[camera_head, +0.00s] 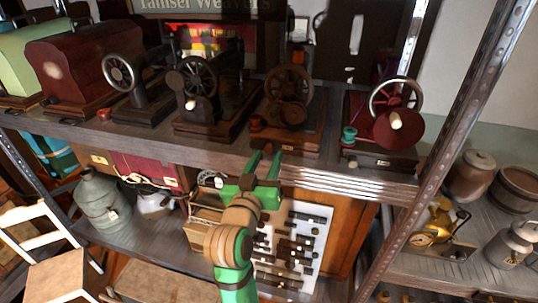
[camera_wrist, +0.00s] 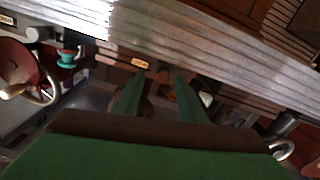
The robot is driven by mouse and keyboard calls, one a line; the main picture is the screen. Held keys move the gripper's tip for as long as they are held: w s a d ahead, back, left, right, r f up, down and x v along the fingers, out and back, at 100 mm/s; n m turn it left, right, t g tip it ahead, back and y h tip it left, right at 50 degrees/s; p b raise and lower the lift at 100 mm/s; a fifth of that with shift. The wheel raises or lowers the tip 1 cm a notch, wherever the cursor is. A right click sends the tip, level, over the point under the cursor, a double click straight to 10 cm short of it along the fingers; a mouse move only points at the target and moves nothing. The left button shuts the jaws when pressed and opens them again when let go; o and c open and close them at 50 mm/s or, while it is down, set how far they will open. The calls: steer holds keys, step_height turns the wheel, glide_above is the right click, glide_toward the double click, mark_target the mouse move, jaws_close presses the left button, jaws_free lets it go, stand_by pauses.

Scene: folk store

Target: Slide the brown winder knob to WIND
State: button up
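A brown sewing machine (camera_head: 290,82) with a spoked handwheel stands on a wooden base on the shelf. A small orange-brown knob (camera_head: 256,123), which looks like the brown winder knob, sits at the base's left front. My gripper (camera_head: 267,154) is open and empty, just in front of and below the shelf edge, near that base. In the wrist view my gripper's two fingers (camera_wrist: 160,74) are apart, with a small brass plate (camera_wrist: 140,62) near one tip. The knob cannot be made out surely there, and no WIND marking is legible.
A dark red machine with a teal knob (camera_head: 348,133) stands to the right; dark machines (camera_head: 200,85) stand to the left. The metal shelf edge (camera_head: 350,180) runs close to my gripper. An upright post (camera_head: 440,150) is at right.

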steer(key=v, duration=0.8)
steer(key=shift+d, duration=0.1)
stand_by(0.4)
steer(key=s+f+n+y, duration=0.1)
steer(key=s+f, duration=0.3)
steer(key=f, duration=0.4)
steer(key=s+f+n+g+y, duration=0.1)
steer(key=s+f+y, duration=0.1)
steer(key=s+f, duration=0.35)
steer(key=s+f+n+y, duration=0.1)
steer(key=s+f, duration=0.1)
steer(key=f, duration=0.8)
steer(key=s+d+f+m, duration=0.1)
steer(key=s+d+f, duration=0.1)
steer(key=s, duration=1)
steer(key=s+d+f+m+g, duration=0.1)
steer(key=s+f, duration=0.3)
steer(key=s, duration=0.9)
steer(key=shift+d+m, duration=0.3)
steer(key=shift+d, duration=0.35)
